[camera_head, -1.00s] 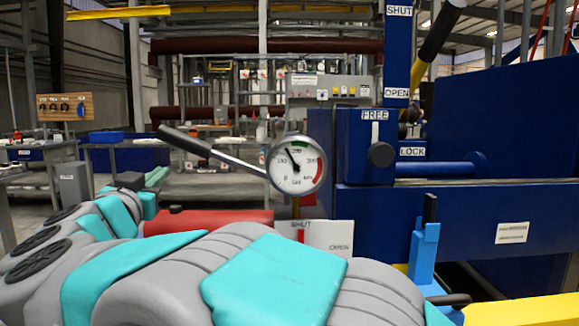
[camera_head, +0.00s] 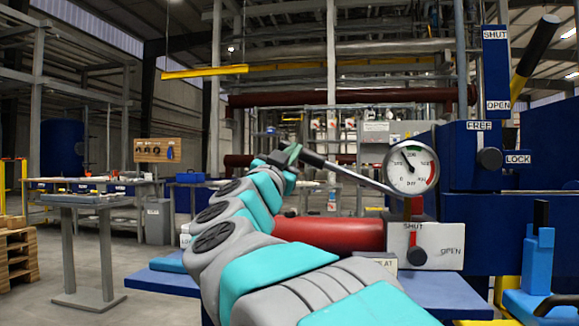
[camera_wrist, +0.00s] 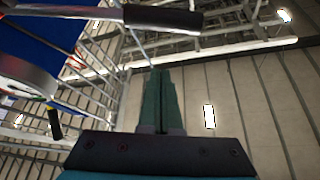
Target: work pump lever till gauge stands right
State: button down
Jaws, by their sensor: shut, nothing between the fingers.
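The pump lever (camera_head: 345,173), a grey rod with a dark handle, slants up to the left from beside the gauge in the head view. The pressure gauge (camera_head: 411,169) has a white dial with a green band at top and a red band at right. Its needle points up and left, by the left side of the green band. My gripper (camera_head: 292,154) is shut and empty close to the lever's handle end; contact cannot be told there. In the wrist view the green fingers (camera_wrist: 160,75) are together, and the black lever handle (camera_wrist: 163,20) lies beyond their tips, apart in the picture.
A red cylinder (camera_head: 335,233) lies below the lever. A valve plate marked SHUT and OPEN (camera_head: 433,246) is under the gauge. The blue press frame (camera_head: 510,225) fills the right. A grey table (camera_head: 92,198) stands left, with open floor around it.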

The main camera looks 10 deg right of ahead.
jog(key=shift+s+r+h, duration=0.25)
jog(key=shift+r+h, duration=0.05)
jog(key=shift+w+d, duration=0.1)
jog(key=x, duration=1)
jog(key=shift+w+a+f+b, duration=0.2)
jog(key=shift+f+b, duration=0.1)
jog(key=shift+f, duration=0.3)
jog(key=shift+w+a+f+b, duration=0.15)
jog(key=shift+a+f+b, duration=0.15)
jog(key=shift+f, duration=0.3)
jog(key=shift+w+a+f+b, duration=0.15)
jog(key=shift+f+b, duration=0.15)
jog(key=shift+f, duration=0.35)
